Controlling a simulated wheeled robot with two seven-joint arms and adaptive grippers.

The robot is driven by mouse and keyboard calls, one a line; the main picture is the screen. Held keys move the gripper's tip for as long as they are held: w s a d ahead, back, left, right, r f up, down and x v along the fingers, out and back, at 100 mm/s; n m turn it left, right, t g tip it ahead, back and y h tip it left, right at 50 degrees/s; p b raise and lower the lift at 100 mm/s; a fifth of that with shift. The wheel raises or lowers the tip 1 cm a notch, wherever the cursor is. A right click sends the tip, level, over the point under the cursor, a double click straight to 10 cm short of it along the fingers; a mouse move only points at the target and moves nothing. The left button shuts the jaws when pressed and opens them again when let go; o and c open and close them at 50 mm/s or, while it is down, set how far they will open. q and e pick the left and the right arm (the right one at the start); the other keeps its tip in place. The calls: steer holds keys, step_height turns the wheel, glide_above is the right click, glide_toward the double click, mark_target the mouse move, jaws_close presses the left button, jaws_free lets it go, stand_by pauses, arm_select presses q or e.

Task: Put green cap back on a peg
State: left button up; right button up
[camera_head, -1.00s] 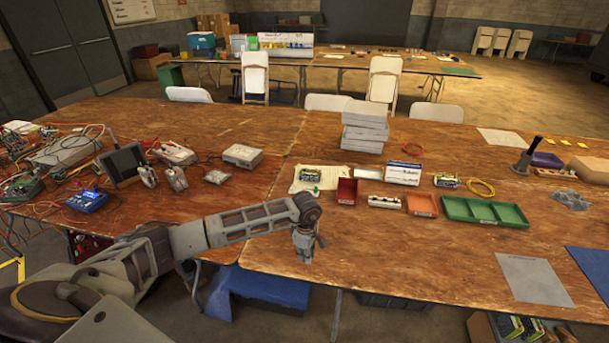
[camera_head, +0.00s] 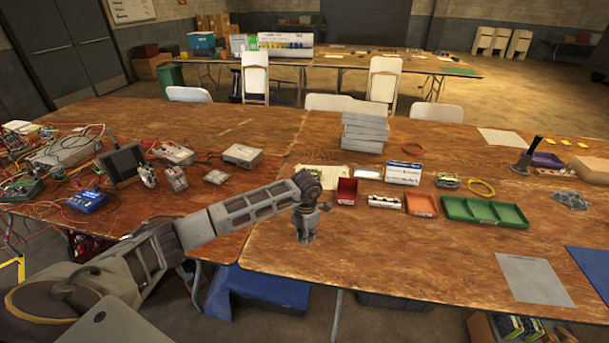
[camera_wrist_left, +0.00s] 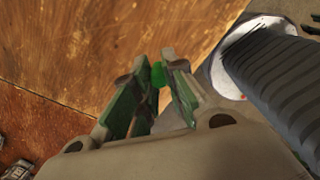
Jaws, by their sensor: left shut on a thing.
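My left gripper (camera_head: 305,235) is over the near edge area of the wooden table, fingers pointing down. In the left wrist view its two fingers (camera_wrist_left: 153,82) are shut on the small bright green cap (camera_wrist_left: 157,73), which shows between the fingertips, with bare wood beyond. In the head view the cap is too small or hidden to make out. A small pale block with dark round spots (camera_head: 384,202) lies between the red bin and the orange bin. I cannot make out a peg for certain. My right gripper is not in view.
A red bin (camera_head: 347,191), an orange bin (camera_head: 420,205) and a green divided tray (camera_head: 484,212) stand right of my gripper. Grey stacked boxes (camera_head: 365,128) are behind. Electronics and cables crowd the left. The wood in front of the bins is clear.

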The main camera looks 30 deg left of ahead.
arm_select(q)
steer(key=shift+w+a+r+n, duration=0.2)
steer(key=shift+w+r+n, duration=0.2)
steer(key=shift+n, duration=0.6)
steer(key=w+a+r+n, duration=0.1)
steer(key=r+n, duration=0.3)
steer(key=n, duration=0.7)
steer(key=w+a+r+n, duration=0.2)
steer(key=w+r+n, duration=0.1)
steer(key=n, duration=0.9)
steer(key=shift+w+r, duration=0.4)
steer(key=shift+r, duration=0.15)
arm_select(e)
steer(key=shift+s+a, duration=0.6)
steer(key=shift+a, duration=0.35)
arm_select(q)
steer(key=shift+a+r+n, duration=0.15)
steer(key=shift+n, duration=0.35)
steer(key=shift+w, duration=0.1)
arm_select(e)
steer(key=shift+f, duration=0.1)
